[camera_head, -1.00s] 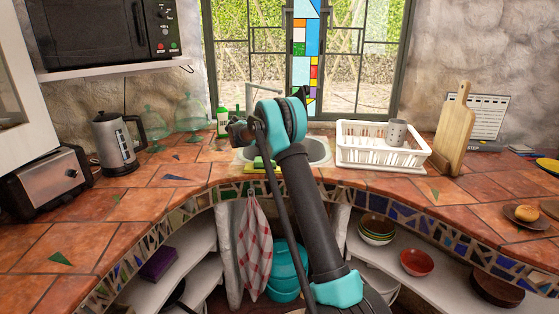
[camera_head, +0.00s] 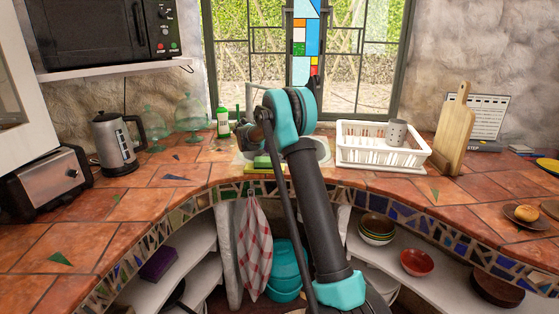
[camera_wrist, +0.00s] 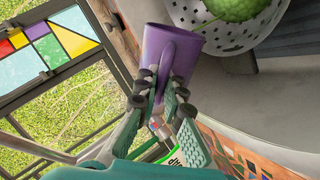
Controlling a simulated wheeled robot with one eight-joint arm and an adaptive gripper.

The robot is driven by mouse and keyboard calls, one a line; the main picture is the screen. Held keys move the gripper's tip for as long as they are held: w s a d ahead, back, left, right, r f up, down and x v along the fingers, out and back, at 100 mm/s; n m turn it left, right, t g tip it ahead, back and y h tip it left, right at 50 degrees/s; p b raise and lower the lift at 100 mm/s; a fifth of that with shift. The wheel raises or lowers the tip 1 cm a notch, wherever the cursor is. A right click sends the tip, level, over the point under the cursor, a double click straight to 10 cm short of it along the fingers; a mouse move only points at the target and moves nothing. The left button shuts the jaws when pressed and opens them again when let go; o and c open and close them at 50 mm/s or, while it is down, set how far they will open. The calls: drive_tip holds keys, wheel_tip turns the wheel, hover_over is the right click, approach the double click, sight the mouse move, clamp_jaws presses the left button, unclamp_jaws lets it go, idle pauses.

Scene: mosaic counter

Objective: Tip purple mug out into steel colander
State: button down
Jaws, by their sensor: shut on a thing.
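The purple mug (camera_wrist: 183,50) is in the wrist view, held at its handle side by my gripper (camera_wrist: 163,86), whose fingers are shut on it. I cannot see inside the mug. The steel colander (camera_wrist: 258,38), pale with round holes, is just right of the mug at the top edge of the wrist view. A round green thing (camera_wrist: 230,8) shows at the colander, partly cut off by the frame. In the head view my arm hides the gripper and mug, and I cannot make out the colander there.
A sink (camera_head: 322,150) lies behind my arm, with a green sponge (camera_head: 262,162) at its front. A white dish rack (camera_head: 383,153) stands to the right. A green bottle (camera_head: 222,122), glass domes and a kettle (camera_head: 113,145) stand left. The window is close behind the mug.

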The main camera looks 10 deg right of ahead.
drive_tip(key=shift+s+d, duration=0.55)
drive_tip(key=shift+s, duration=0.15)
drive_tip(key=shift+s+d, duration=0.5)
drive_tip(key=shift+s, duration=0.2)
idle(0.8)
